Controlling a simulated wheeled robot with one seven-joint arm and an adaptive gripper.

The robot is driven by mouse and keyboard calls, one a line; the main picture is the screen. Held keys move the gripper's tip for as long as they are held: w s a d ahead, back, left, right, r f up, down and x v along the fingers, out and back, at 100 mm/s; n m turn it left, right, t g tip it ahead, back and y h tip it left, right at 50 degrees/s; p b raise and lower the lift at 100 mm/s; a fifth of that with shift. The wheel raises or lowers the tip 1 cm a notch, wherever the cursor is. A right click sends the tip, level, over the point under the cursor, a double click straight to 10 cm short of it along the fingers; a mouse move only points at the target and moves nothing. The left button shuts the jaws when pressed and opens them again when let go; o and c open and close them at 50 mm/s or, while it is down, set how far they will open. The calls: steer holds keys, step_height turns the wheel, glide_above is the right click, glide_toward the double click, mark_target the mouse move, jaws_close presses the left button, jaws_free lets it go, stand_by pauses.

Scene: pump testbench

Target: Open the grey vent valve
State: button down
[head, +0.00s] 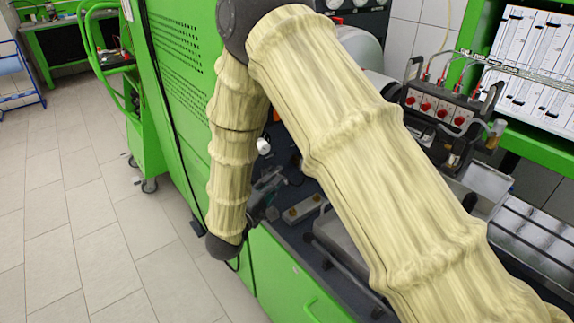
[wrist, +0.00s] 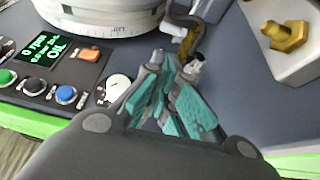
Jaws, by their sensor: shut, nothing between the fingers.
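My gripper (wrist: 172,84) shows in the wrist view with its teal-padded fingers together and nothing between them. In the head view my gripper (head: 271,181) hangs below the arm, over the edge of the dark bench top. A small grey metal fitting (wrist: 194,66) sits right at the fingertips in the wrist view, below a brass-coloured bent pipe. It may be the grey vent valve, but the fingers partly cover it and its handle position cannot be told. I cannot tell whether the fingers touch it.
Left of the fingers are a white round knob (wrist: 118,88), a blue button (wrist: 66,95), an orange switch (wrist: 90,54) and a green-lit display (wrist: 42,48). A white drum-like housing (wrist: 105,14) stands behind. A brass fitting (wrist: 285,35) sits on a pale block at right.

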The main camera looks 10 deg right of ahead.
mark_target(287, 175)
steer(key=shift+s+a+f+m+g+h, duration=0.1)
steer(key=shift+a+f+m+g+h, duration=0.05)
steer(key=shift+a+m+g+h, duration=0.2)
steer(key=shift+p+x, duration=0.95)
steer(key=shift+x, duration=4)
steer(key=shift+f, duration=0.1)
steer(key=shift+d, duration=0.1)
